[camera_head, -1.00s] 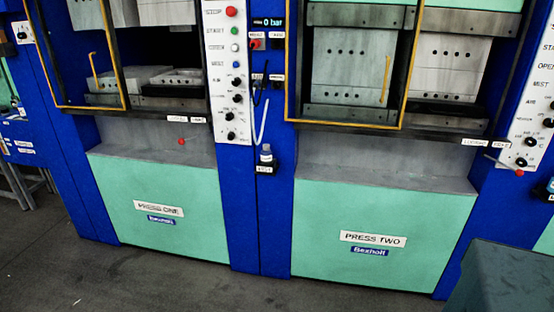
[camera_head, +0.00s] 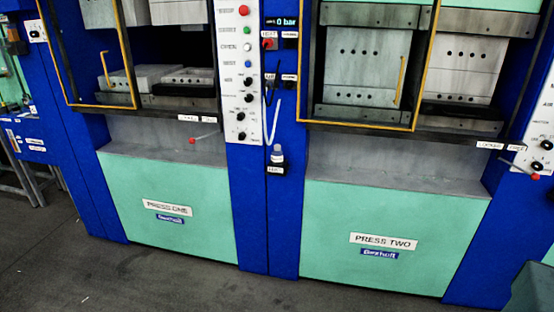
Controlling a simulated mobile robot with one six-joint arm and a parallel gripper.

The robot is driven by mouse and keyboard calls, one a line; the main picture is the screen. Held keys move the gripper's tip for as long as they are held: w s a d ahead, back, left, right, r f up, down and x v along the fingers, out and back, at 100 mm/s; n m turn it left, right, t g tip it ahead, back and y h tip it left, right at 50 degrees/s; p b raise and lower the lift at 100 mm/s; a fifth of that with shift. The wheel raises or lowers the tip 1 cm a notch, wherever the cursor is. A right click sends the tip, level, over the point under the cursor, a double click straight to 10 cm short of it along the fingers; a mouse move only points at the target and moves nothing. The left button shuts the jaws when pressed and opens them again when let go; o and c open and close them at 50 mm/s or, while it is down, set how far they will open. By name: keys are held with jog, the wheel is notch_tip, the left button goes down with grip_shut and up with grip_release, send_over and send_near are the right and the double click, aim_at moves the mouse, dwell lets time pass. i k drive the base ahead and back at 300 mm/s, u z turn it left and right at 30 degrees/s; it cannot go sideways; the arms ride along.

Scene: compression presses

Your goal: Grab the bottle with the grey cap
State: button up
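A small bottle (camera_head: 277,155) with a greyish cap stands upright on a small black holder (camera_head: 277,169) on the blue column between the two presses. The holder has a white label, too small to read for sure. A pale hose or cable hangs just above the bottle. My gripper is not in view.
Press one (camera_head: 165,205) is at the left and press two (camera_head: 390,235) at the right, both with green lower panels. Levers with red knobs (camera_head: 192,141) (camera_head: 535,177) stick out from them. A dark grey-green object (camera_head: 533,290) is at the lower right. The floor (camera_head: 170,285) in front is clear.

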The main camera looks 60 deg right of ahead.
aim_at(277, 154)
jog(key=u, duration=0.05)
jog(key=i, duration=1)
jog(key=z, duration=0.05)
